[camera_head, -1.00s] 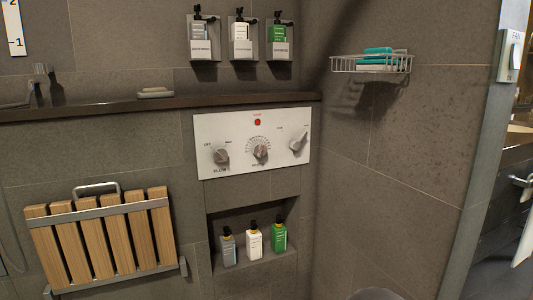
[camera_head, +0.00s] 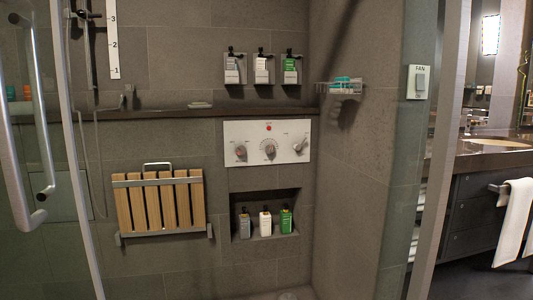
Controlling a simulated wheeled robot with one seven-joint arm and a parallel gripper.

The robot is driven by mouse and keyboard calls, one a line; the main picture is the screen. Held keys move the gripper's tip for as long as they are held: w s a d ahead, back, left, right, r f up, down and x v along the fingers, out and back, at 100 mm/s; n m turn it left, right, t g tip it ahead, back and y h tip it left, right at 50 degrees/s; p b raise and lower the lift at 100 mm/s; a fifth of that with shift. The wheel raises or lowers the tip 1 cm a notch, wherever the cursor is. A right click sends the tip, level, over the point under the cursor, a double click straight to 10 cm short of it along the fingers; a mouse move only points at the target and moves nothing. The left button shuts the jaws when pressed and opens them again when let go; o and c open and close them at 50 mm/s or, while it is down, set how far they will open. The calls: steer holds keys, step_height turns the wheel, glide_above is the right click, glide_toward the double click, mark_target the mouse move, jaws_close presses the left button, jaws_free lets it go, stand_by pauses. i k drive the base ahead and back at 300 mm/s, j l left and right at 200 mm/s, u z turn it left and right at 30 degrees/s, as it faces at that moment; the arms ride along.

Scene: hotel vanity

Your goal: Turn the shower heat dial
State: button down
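A white shower control panel (camera_head: 267,129) is set in the tiled back wall, below a dark ledge. It carries three silver knobs in a row: a left knob (camera_head: 241,151), a middle dial (camera_head: 269,147) with a ring of markings around it, and a right knob (camera_head: 299,145) with a slanted lever. A small red light sits above the middle dial. The panel's lettering is too small to read now, so I cannot tell for sure which knob is the heat dial. My gripper is not in view.
A glass door with a metal handle (camera_head: 38,185) stands at the left. A folded wooden seat (camera_head: 160,203) hangs on the wall. Bottles stand in the niche (camera_head: 265,241) below the panel. A wire soap basket (camera_head: 339,88) juts from the right wall. A towel (camera_head: 514,222) hangs far right.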

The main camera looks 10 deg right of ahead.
mark_target(269, 148)
steer(key=i, duration=2.55)
